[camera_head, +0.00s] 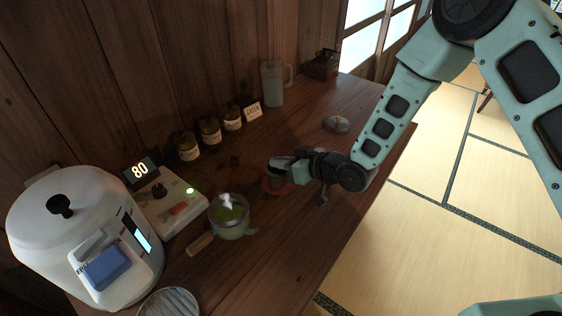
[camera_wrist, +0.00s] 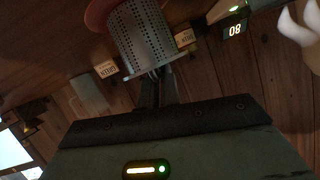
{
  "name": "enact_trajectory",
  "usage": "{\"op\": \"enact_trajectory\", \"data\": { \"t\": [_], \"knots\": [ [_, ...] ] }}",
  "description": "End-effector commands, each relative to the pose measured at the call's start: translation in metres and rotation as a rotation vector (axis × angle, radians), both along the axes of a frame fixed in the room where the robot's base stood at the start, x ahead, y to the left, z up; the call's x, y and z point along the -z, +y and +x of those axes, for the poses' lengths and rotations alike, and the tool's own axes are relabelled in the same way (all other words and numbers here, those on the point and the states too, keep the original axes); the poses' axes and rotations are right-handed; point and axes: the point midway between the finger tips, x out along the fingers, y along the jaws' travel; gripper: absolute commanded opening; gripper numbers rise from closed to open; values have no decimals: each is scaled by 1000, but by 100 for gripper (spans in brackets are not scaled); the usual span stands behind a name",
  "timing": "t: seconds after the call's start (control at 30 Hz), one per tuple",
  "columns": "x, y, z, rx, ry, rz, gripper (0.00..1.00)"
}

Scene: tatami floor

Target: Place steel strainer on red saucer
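The steel strainer (camera_wrist: 140,32) is a perforated metal cylinder in the wrist view. It also shows as a small silvery shape in the head view (camera_head: 284,164). My gripper (camera_wrist: 157,82) has its narrow fingers close together at the strainer's rim and appears shut on it. In the head view my gripper (camera_head: 302,163) reaches in from the right over the table. The red saucer (camera_head: 277,187) lies just below the strainer, partly hidden by it and the gripper. Its edge shows behind the strainer in the wrist view (camera_wrist: 97,14). I cannot tell whether strainer and saucer touch.
A cup with green contents (camera_head: 231,226) and a white scale-like device (camera_head: 172,205) stand left, near a large white cooker (camera_head: 75,235). Several jars (camera_head: 210,131) and a pitcher (camera_head: 272,84) line the wall. A small round object (camera_head: 337,124) sits behind my gripper.

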Motion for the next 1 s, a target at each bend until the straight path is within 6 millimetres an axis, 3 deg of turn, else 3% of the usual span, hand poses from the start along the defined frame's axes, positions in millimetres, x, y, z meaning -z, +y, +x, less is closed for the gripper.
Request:
{"op": "enact_trajectory", "data": {
  "t": [0.07, 0.1, 0.13, 0.17, 0.57, 1.0],
  "knots": [
    [4, 0, 0, 0, 0, 0, 0],
    [2, 0, 0, 0, 0, 0, 16],
    [2, 0, 0, 0, 0, 0, 24],
    [2, 0, 0, 0, 0, 0, 26],
    [-3, 0, 0, 0, 0, 0, 26],
    [-31, -66, -42, 3, -1, -1, 26]
  ]
}}
